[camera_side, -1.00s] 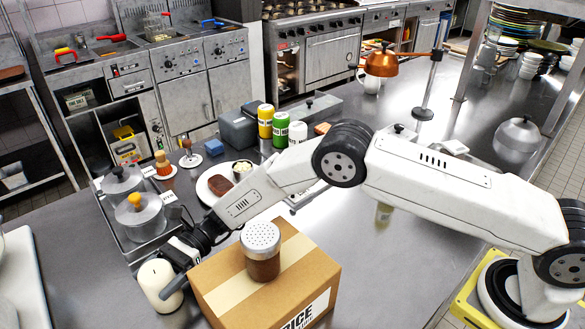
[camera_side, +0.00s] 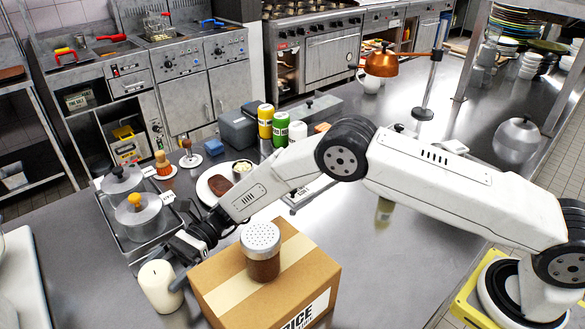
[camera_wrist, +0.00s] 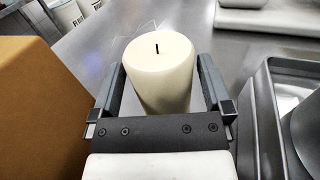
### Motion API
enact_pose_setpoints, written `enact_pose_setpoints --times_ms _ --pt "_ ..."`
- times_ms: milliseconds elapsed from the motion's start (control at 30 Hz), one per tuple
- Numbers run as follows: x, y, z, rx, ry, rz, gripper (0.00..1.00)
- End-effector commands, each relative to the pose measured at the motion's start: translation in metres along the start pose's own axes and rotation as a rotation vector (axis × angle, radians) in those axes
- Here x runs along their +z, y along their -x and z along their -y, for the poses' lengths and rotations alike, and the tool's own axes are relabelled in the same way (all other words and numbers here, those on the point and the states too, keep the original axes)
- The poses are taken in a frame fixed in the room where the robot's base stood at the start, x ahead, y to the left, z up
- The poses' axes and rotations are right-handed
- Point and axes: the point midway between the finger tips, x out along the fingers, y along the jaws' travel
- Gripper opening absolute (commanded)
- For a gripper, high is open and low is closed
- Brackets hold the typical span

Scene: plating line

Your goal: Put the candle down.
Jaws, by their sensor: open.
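The candle (camera_side: 158,287) is a thick cream cylinder with a dark wick. It stands upright on the steel counter, left of the cardboard box. My gripper (camera_side: 172,264) is at the candle's upper right side in the side view. In the wrist view, the candle (camera_wrist: 160,72) is between the two fingers of my gripper (camera_wrist: 163,100). The jaws are open, with a visible gap between the candle and the right finger. The candle's base is hidden in the wrist view.
A cardboard box (camera_side: 225,284) with a shaker (camera_side: 262,255) on top stands close to the right of the candle. A tray with lidded metal pots (camera_side: 141,222) lies behind it. A white tray (camera_side: 20,275) is at the left edge.

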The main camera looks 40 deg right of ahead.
Motion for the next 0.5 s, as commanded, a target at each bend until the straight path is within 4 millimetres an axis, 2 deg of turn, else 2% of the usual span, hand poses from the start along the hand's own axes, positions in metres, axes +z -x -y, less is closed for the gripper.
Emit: enact_pose_setpoints --times_ms 500 --pt "0.000 0.081 0.000 -0.002 0.000 0.000 1.00"
